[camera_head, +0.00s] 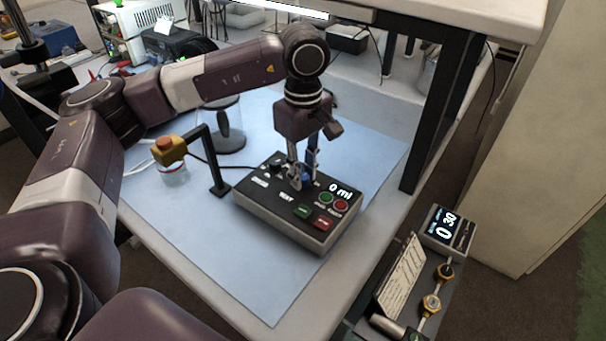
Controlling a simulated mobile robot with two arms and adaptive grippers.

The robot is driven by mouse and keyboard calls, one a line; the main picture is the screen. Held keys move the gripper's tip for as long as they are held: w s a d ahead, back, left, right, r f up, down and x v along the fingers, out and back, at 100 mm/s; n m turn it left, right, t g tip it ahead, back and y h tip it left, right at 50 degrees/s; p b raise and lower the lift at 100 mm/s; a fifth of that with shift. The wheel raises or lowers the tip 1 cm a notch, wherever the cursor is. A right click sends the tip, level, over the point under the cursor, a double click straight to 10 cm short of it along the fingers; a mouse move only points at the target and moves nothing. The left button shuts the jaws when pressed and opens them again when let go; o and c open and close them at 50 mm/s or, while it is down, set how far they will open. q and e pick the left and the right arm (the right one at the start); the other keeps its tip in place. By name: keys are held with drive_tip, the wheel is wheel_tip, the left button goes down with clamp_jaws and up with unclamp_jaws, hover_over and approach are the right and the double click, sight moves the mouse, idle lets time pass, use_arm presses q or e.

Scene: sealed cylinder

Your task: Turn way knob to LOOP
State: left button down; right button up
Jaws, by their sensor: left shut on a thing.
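The black control box (265,212) sits on the blue mat, with a display reading "0 ml" and green and red buttons on its top. My left gripper (299,181) points down at the middle of the box's top panel. Its fingers are closed on a small knob there, which they mostly hide. Another dark knob (276,166) shows on the panel to the left of the fingers. The panel labels are too small to read, so the way knob's setting cannot be told. My right gripper is not in view.
A black post with a yellow-and-red head (170,149) stands left of the box, above a small jar (174,175). A clear cylinder (228,128) stands behind. The blue mat (240,275) is bare in front.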

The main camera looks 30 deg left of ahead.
sight(303, 176)
use_arm(q)
drive_tip(key=shift+r, duration=0.1)
idle(0.3)
drive_tip(key=c, duration=1.7)
unclamp_jaws()
drive_tip(key=shift+c, duration=0.2)
wheel_tip(303, 176, up, 12)
